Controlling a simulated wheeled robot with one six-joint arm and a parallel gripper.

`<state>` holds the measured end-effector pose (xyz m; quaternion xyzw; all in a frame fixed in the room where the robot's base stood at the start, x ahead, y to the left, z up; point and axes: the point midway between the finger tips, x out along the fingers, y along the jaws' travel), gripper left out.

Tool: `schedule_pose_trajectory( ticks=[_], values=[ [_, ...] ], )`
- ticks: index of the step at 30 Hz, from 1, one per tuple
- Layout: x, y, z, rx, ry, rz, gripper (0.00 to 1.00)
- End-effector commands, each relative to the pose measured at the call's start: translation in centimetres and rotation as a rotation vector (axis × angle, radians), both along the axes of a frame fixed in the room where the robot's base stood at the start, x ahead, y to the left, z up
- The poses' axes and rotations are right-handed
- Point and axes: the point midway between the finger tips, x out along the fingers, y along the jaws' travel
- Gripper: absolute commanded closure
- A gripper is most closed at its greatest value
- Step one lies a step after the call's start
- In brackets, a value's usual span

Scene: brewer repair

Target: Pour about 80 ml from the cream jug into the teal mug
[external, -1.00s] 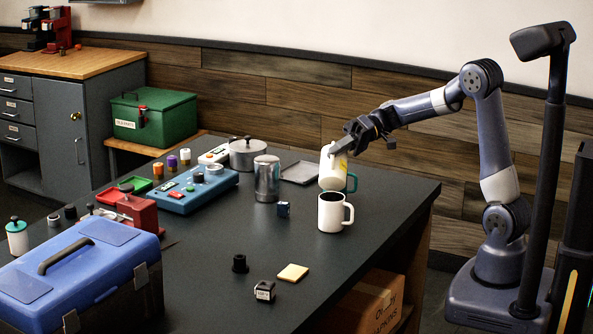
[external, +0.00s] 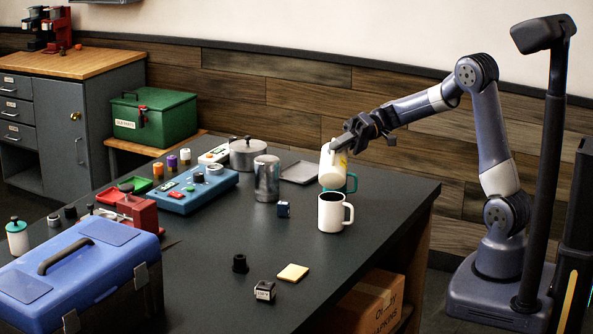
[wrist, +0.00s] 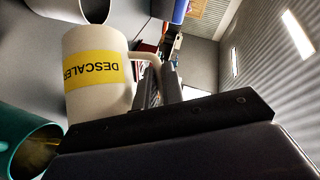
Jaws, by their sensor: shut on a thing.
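The cream jug (external: 331,170) has a yellow band marked DESCALER in the wrist view (wrist: 95,75). My gripper (external: 345,143) is shut on its handle; its fingers show beside the handle in the wrist view (wrist: 160,88). The jug is tilted and held above the table, over or close beside the teal mug. The teal mug (external: 350,184) stands behind the white mug, partly hidden by the jug. In the wrist view the teal mug (wrist: 25,135) shows at lower left, with a yellowish-brown patch inside. I cannot make out a stream or the liquid level.
A white mug (external: 332,214) with dark contents stands just in front. A blue toolbox (external: 85,270) is at front left. The right table edge is close by.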

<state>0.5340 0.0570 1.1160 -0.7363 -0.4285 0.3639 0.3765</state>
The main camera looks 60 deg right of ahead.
Motion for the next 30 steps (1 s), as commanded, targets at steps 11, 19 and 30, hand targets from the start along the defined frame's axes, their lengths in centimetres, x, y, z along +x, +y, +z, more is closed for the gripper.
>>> schedule_pose_trajectory(
  ticks=[11,19,30],
  values=[
    [0.07,-0.18,0.31,0.022,0.008,0.0,1.0],
    [0.13,-0.31,0.48,0.038,0.016,0.0,1.0],
    [0.22,-0.5,0.64,0.062,0.026,0.0,1.0]
  ],
)
